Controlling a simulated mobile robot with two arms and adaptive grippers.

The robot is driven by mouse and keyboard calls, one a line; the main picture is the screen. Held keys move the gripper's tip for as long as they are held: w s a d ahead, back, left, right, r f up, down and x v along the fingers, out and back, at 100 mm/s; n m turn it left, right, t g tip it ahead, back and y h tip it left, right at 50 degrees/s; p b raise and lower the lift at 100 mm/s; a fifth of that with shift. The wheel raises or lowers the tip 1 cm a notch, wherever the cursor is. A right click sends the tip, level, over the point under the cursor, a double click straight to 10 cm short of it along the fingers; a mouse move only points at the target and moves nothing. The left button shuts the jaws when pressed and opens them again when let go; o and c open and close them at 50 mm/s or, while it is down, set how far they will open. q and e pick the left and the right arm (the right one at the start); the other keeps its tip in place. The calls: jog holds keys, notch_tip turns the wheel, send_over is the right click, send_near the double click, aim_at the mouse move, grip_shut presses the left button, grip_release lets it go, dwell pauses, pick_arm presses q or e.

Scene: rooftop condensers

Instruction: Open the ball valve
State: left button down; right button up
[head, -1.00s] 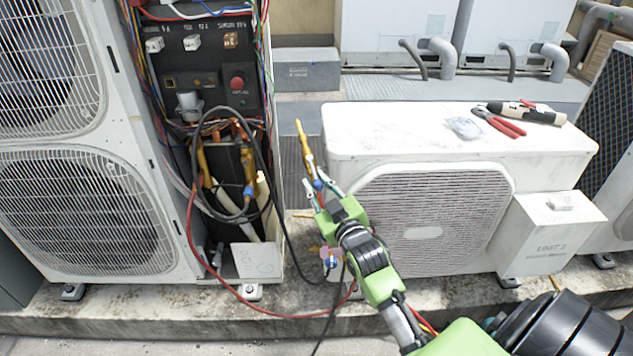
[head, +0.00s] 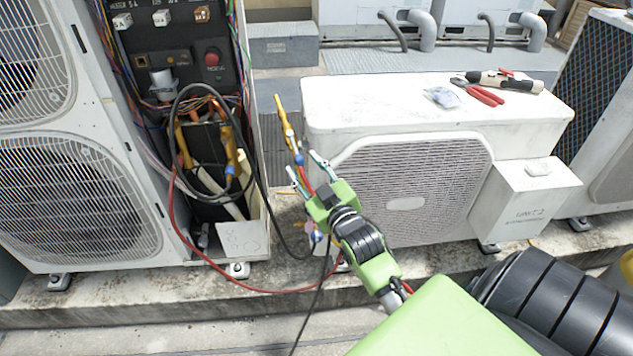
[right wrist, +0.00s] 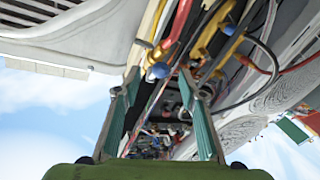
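A yellow-brass valve fitting (head: 285,125) stands in the gap between the tall open unit and the low condenser in the head view. It has a blue round part (head: 299,160) and a red piece below. In the right wrist view, a blue knob (right wrist: 157,72) and a red bar (right wrist: 180,28) show on yellow fittings just beyond the fingertips. My right gripper (head: 307,166) is open, its teal fingers (right wrist: 158,82) spread apart around the view of the blue knob. Contact cannot be told. My left gripper is out of view.
The tall unit's open bay holds wires, more yellow pipes with a blue part (head: 230,168), and a looping black hose. A red hose (head: 200,272) sags near the ledge. The low condenser (head: 420,110) stands right, with red pliers (head: 484,94) on top.

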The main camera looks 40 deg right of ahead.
jog(key=v, duration=0.8)
